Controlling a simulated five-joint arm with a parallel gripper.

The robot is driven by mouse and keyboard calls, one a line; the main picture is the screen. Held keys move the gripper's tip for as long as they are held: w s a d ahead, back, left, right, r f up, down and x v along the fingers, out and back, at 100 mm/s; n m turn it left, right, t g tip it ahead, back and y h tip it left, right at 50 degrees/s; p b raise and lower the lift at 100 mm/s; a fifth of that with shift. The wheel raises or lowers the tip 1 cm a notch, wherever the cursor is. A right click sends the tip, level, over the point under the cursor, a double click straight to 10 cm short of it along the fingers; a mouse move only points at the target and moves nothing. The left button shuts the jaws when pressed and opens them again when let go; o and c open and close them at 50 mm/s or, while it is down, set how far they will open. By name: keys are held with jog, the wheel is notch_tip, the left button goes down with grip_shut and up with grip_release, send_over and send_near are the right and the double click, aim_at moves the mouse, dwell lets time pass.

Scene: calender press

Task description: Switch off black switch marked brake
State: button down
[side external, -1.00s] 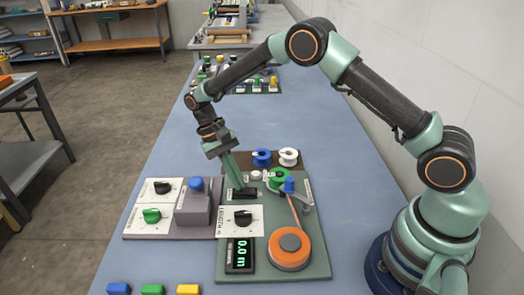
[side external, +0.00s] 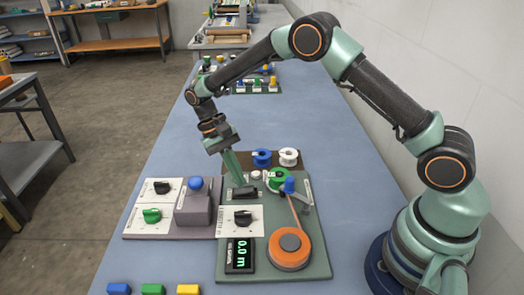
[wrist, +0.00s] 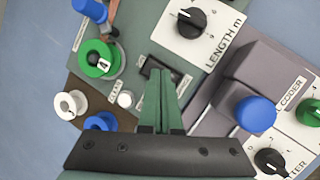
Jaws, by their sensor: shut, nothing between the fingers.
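A black rocker switch (side external: 244,193) sits on the green-grey panel (side external: 226,259), behind the white plate of a black knob. In the wrist view the switch (wrist: 153,66) is partly hidden by my fingertips. A small label lies beside it, too blurred to read as brake. My gripper (side external: 238,184) is shut and empty, with its green fingers pointing down at the switch. It also shows in the wrist view (wrist: 160,73), with the tips over or against the switch. I cannot tell whether they touch it or which way the rocker is tipped.
The length knob (side external: 243,217) and a lit 0.0 m display (side external: 239,254) are in front. Green (side external: 278,178), blue and white spools stand right and behind. An orange reel (side external: 289,248) is at front right. A grey box with a blue button (side external: 195,183) stands left.

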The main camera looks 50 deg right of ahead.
jog(key=shift+r, duration=0.1)
jog(key=shift+s+d+r, duration=0.15)
jog(key=shift+r, duration=0.65)
jog(key=shift+s+d+r, duration=0.1)
jog(key=shift+r, duration=0.75)
jog(key=shift+s+d+r, duration=0.15)
jog(key=shift+r, duration=0.65)
notch_tip(320, 180, up, 11)
jog(key=n+t, duration=0.2)
jog(key=t, duration=0.2)
send_over(243, 188)
jog(key=s+d, duration=0.3)
jog(key=s+d+r+n+t, duration=0.1)
jog(key=s+d+r+t, duration=0.1)
jog(key=s, duration=0.3)
jog(key=s+d+r+n+t+y, duration=0.1)
jog(key=s+r+t, duration=0.1)
jog(key=s+t, duration=0.2)
jog(key=shift+s+d+t, duration=0.35)
jog(key=shift+t, duration=0.15)
jog(key=c, duration=1.5)
grip_release()
jog(key=shift+c, duration=0.2)
